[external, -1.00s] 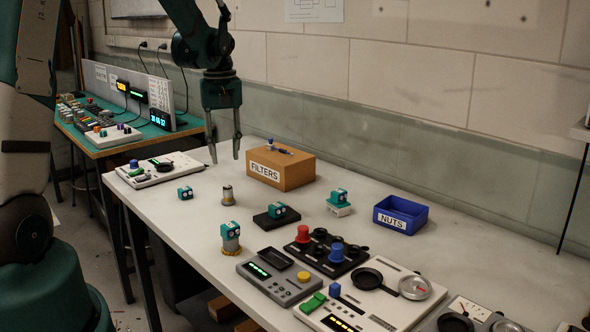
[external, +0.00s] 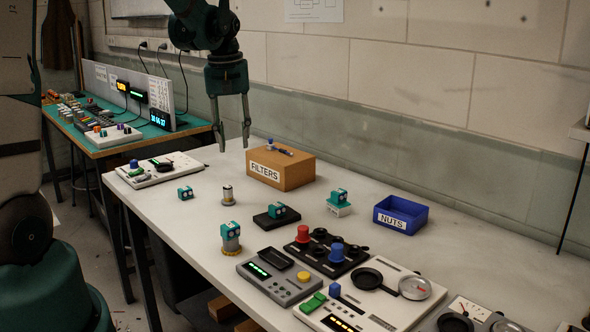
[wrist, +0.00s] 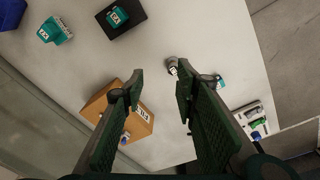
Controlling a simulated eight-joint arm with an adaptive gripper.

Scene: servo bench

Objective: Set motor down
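My gripper (external: 233,148) is open and empty, well above the bench. Its fingers also show in the wrist view (wrist: 160,80). A small teal motor (external: 185,193) lies on the white bench at the left; in the wrist view it (wrist: 220,82) is partly behind the right finger. A bare grey cylinder (external: 227,195) stands beside it and shows between the fingertips in the wrist view (wrist: 172,65). Other teal motors sit on a grey cylinder with a yellow base (external: 231,230), on a black pad (external: 278,211) and on a white block (external: 338,198).
A brown FILTERS box (external: 282,170) stands at the back, small items on top. A blue NUTS bin (external: 401,214) is to the right. Control panels (external: 320,250) fill the front right, and a white panel (external: 160,168) lies far left.

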